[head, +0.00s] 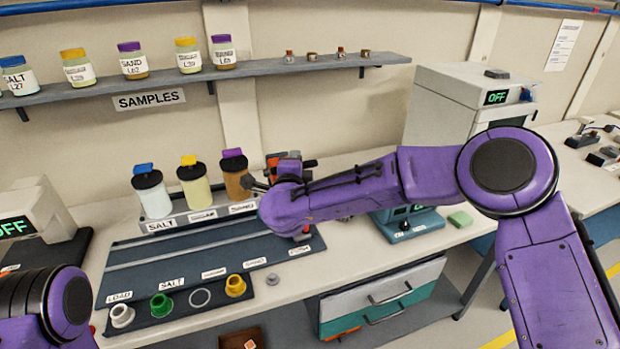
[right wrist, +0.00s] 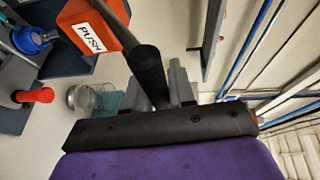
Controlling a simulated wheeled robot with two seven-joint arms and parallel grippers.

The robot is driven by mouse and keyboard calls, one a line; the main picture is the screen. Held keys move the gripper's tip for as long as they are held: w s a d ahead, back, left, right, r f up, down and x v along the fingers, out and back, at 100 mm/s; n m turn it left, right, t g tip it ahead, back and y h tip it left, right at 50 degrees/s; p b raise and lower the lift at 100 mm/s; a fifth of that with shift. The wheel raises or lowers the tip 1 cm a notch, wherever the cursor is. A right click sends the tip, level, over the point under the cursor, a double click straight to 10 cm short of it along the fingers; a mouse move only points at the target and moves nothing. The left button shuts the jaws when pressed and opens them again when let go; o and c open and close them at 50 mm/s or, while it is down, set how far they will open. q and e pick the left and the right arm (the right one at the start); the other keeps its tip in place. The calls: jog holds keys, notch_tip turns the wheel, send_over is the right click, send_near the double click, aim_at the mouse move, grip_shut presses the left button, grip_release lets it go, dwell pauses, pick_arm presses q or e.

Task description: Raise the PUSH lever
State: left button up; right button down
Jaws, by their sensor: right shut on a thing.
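The PUSH lever shows in the right wrist view as an orange block (right wrist: 88,27) with a white PUSH label and a bar ending in a black cylindrical handle (right wrist: 149,72). My right gripper (right wrist: 172,88) is shut on this black handle; its grey fingers sit around it. In the head view my right gripper (head: 262,186) is beside the sample rack, with the orange part of the lever (head: 273,160) partly hidden behind my arm. The angle of the lever is hard to judge. My left arm shows at the lower left of the head view, but its gripper is outside the frame.
A rack (head: 195,217) holds three capped jars beside the lever. A blue-grey mat (head: 190,255) and a strip of coloured rings (head: 180,308) lie in front. A shelf (head: 260,68) with jars runs above.

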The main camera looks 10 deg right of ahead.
pick_arm(q)
jog(key=shift+w+r, duration=0.15)
jog(key=shift+w, duration=0.1)
pick_arm(e)
jog(key=shift+w+a+r, duration=0.2)
jog(key=shift+w+r, duration=0.95)
jog(key=shift+r, duration=0.1)
jog(key=c, duration=1.1)
grip_release()
pick_arm(q)
jog(key=shift+w+a, duration=0.1)
pick_arm(e)
jog(key=shift+o, duration=0.3)
jog(key=shift+w+f, duration=0.1)
jog(key=shift+w, duration=0.1)
jog(key=shift+s, duration=0.15)
pick_arm(q)
notch_tip(320, 180, down, 4)
jog(key=b, duration=0.3)
jog(key=shift+b, duration=0.4)
pick_arm(e)
jog(key=v, duration=1)
jog(key=shift+a, duration=0.15)
